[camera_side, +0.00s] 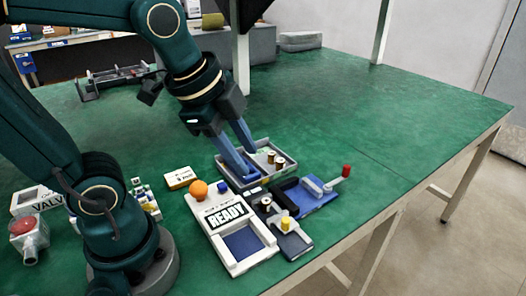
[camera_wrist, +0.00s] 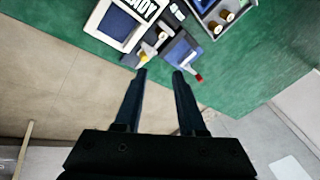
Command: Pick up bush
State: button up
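Two bushes, small brown cylinders with pale ends, stand upright in a grey tray (camera_side: 289,171): one bush (camera_side: 271,156) is just behind the other bush (camera_side: 280,163). In the wrist view the same two bushes (camera_wrist: 228,16) (camera_wrist: 212,27) show at the upper right, in a corner of the tray. My gripper (camera_side: 249,163) is open, its two blue fingers pointing down and overlapping the tray's left part in the side view. Its height above the tray is unclear. In the wrist view my gripper (camera_wrist: 160,73) has nothing between its fingers.
A white READY panel (camera_side: 235,232) with an orange ball (camera_side: 198,190) stands in front of the tray. A blue fixture with a red-knobbed lever (camera_side: 346,171) is to the tray's right. A yellow-topped block (camera_side: 289,237) sits near the table edge. The green table is clear behind and right.

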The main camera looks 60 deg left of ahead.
jog(key=w+a+f+m+g, duration=0.1)
jog(key=w+f+m+g, duration=0.2)
jog(key=w+f+m, duration=0.3)
jog(key=m+g, duration=0.1)
jog(key=g, duration=0.1)
send_over(266, 200)
notch_tip(266, 200, down, 4)
jog(key=shift+d+f, duration=0.1)
jog(key=shift+f, duration=2.75)
grip_shut()
